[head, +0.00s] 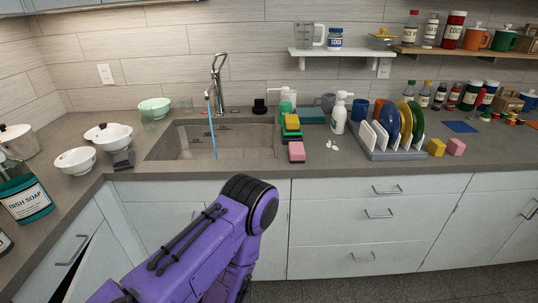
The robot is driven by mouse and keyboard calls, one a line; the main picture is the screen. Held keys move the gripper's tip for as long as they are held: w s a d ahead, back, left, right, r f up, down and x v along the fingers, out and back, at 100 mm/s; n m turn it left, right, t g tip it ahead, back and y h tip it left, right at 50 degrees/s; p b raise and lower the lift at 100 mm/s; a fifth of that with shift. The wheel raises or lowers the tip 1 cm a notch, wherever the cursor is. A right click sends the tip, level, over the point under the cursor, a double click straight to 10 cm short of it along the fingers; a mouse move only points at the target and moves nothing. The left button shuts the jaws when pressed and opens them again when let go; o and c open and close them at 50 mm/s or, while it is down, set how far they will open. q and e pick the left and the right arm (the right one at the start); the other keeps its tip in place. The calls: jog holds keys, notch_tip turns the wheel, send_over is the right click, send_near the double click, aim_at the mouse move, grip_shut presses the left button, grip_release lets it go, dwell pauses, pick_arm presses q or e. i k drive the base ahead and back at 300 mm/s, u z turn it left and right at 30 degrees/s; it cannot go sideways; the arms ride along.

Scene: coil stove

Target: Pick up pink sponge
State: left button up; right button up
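A pink sponge (297,152) lies on the counter at the front right corner of the sink, near the counter's front edge. A second pink block (456,147), which may also be a sponge, sits at the right beside a yellow block (436,147). One purple arm of mine rises from the bottom left and bends in front of the cabinets, below the counter edge. Its gripper is out of sight, and my other gripper is not in view either.
The sink (180,148) has a running faucet (218,75). A yellow and green sponge stack (292,125) stands behind the pink sponge. A white pump bottle (339,113) and a dish rack (385,153) with plates stand to its right. Some counter in front of them is clear.

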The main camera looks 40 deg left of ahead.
aim_at(297, 152)
jog(key=u, duration=0.7)
jog(key=i, duration=0.55)
jog(key=z, duration=0.05)
